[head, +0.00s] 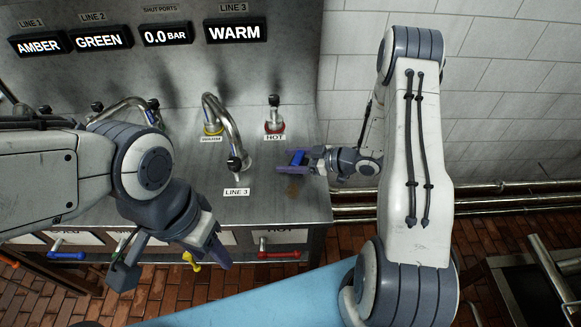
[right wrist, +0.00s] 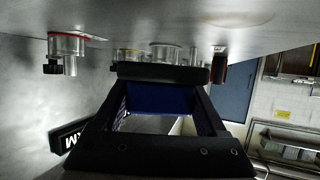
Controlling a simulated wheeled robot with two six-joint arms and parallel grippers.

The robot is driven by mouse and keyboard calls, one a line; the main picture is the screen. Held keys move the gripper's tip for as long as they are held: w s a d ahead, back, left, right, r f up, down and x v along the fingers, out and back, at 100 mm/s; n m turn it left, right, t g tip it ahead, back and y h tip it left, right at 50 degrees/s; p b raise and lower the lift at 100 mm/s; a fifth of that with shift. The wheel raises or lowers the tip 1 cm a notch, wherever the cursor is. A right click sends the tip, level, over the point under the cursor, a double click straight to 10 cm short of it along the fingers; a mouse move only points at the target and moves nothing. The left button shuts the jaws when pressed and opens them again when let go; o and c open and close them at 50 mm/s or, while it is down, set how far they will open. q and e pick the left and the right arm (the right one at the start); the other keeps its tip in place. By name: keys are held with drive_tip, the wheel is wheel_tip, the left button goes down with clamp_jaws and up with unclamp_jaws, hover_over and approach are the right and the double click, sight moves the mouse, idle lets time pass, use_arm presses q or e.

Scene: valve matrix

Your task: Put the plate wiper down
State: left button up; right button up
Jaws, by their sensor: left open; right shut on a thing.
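The plate wiper (head: 297,157) shows as a small blue piece between the fingers of my right gripper (head: 292,168), over the right part of the metal counter (head: 262,210). In the right wrist view the blue wiper (right wrist: 160,98) fills part of the gap between the dark fingers. The counter lies close beyond the fingertips there; I cannot tell whether the wiper touches it. My right gripper is shut on the wiper, which it partly hides. My left gripper (head: 172,268) is open and empty at the counter's front edge, near a yellow handle (head: 191,261).
A curved LINE 3 tap (head: 222,125) stands left of the right gripper, with a red-based HOT valve (head: 274,120) behind. A brown stain (head: 293,189) marks the counter near the right gripper. A red handle (head: 279,255) is on the front. Pipes (head: 500,198) run along the right wall.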

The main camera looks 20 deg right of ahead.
drive_tip(key=shift+f+p, duration=0.35)
drive_tip(key=shift+f, duration=1.65)
drive_tip(key=shift+f, duration=0.1)
drive_tip(key=o, duration=0.9)
drive_tip(key=shift+f, duration=0.1)
drive_tip(key=o, duration=0.4)
